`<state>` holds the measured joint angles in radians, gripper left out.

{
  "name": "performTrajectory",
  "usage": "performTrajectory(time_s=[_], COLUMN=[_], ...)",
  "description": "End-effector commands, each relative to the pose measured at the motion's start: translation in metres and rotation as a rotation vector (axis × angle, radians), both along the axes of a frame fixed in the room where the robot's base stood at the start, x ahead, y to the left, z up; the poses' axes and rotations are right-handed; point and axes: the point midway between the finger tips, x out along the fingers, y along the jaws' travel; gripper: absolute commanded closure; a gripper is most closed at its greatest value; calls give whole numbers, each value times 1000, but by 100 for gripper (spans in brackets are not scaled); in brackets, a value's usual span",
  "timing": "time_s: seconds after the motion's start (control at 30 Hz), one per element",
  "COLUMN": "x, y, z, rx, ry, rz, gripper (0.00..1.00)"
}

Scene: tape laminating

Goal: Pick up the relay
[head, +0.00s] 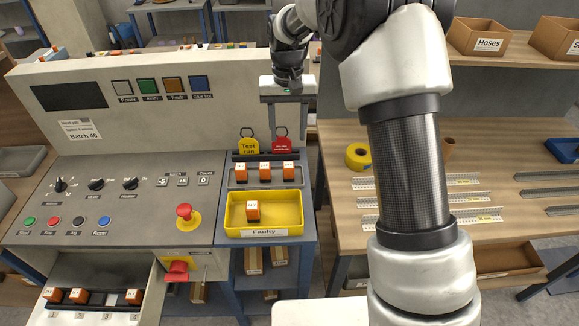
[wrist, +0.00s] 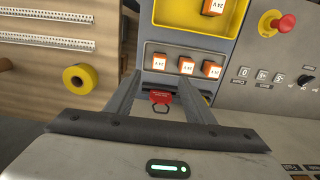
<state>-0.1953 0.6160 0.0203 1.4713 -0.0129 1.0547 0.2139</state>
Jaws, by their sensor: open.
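Several orange relays with white labels are in view. Three stand in a row in a grey holder (head: 240,184): left (head: 241,173), middle (head: 265,172) and right (head: 288,171). The wrist view shows the same row (wrist: 186,65) beyond my fingers. One more relay (head: 252,210) lies in the yellow "Faulty" tray (head: 295,215); it shows at the top edge of the wrist view (wrist: 213,6). Others (head: 52,295) sit in numbered slots at the lower left. My gripper (head: 287,118) is open and empty, behind and above the row. In the wrist view, a red tag (wrist: 161,97) shows between its fingers (wrist: 160,80).
A yellow "Test run" tag (head: 248,147) hangs behind the row. The control panel with a red emergency button (head: 184,211) lies left. On the right bench are a yellow tape roll (head: 357,156) and metal rails (head: 415,182). Cardboard boxes (head: 478,38) stand on a shelf.

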Motion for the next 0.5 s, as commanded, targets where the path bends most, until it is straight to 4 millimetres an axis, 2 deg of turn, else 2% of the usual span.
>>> performTrajectory(time_s=[0.1,0.3,0.5], x=[-1,-1,0], y=[-1,-1,-1], z=[-28,-66,-83], rx=[-1,-1,-1], ry=[5,3,0], rz=[-1,-1,-1], gripper=[52,52,52])
